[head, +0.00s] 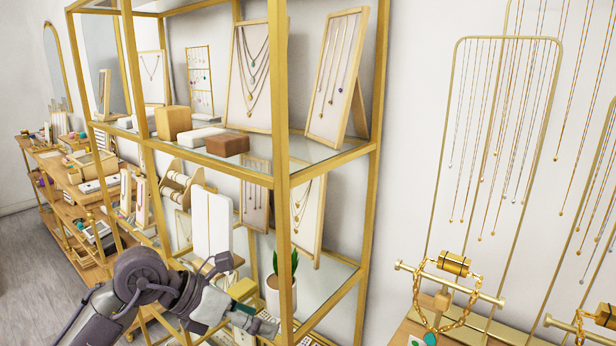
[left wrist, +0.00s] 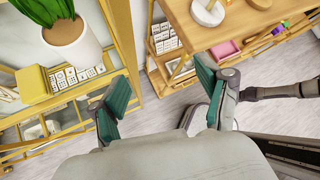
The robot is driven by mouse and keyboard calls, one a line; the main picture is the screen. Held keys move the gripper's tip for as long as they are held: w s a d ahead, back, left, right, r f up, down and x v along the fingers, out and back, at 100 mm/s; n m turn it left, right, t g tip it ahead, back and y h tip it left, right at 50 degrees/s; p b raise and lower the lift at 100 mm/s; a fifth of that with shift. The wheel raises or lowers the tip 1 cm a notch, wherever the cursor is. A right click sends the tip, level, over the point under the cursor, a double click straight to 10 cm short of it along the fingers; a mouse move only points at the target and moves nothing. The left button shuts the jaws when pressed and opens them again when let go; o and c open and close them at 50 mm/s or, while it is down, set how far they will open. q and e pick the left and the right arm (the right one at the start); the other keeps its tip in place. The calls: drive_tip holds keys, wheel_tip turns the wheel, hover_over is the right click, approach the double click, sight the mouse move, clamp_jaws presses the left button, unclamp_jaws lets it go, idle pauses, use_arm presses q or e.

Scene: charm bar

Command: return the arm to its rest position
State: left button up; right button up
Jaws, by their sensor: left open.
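My left arm comes in from the lower left of the head view. Its gripper (head: 240,296) is in front of the lower part of the gold-framed glass shelf (head: 280,200), close to a potted plant (head: 281,290). In the left wrist view the gripper (left wrist: 162,92) has its two green-padded fingers wide apart with nothing between them. The floor and a wooden table edge show beyond the gap. The plant's white pot (left wrist: 66,38) is at the upper left there, apart from the fingers. My right gripper is in neither view.
A yellow box (left wrist: 34,85) and small white tiles (left wrist: 78,76) are beside the plant. A wooden table (left wrist: 225,30) with trays is at the upper right of the wrist view. Necklace stands (head: 455,265) fill the head view's right side. Pale floor (head: 40,260) is clear at left.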

use_arm(q)
drive_tip(key=s+d+r+n+t+h, duration=0.3)
drive_tip(key=s+d+r+n+h, duration=0.15)
drive_tip(key=d+r+h, duration=0.4)
drive_tip(key=w+a+r+n+t, duration=0.1)
drive_tip(key=a+r+n+t, duration=0.3)
drive_tip(key=a+n+t, duration=0.5)
drive_tip(key=a+f+n+t+y, duration=0.1)
drive_tip(key=a+f+n+y, duration=0.5)
drive_tip(key=f+n+y, duration=0.45)
drive_tip(key=a+f+n+t+y, duration=0.2)
drive_tip(key=a+f+n+y, duration=0.5)
drive_tip(key=n, duration=0.7)
drive_tip(key=s+f+n+g+y, duration=0.2)
drive_tip(key=s+f+n+g, duration=0.2)
drive_tip(key=s+f+g, duration=0.65)
drive_tip(key=s+d+f+g+h, duration=0.2)
drive_tip(key=s+f+g, duration=0.2)
drive_tip(key=s+f, duration=0.65)
drive_tip(key=s+f+g, duration=0.1)
drive_tip(key=s+f, duration=0.2)
drive_tip(key=f, duration=1.1)
drive_tip(key=s+f+g, duration=0.1)
drive_tip(key=s+f, duration=0.1)
drive_tip(key=f, duration=1.2)
drive_tip(key=s+a+f, duration=0.3)
drive_tip(key=s+f, duration=1)
drive_tip(key=s, duration=0.2)
drive_tip(key=shift+g, duration=0.35)
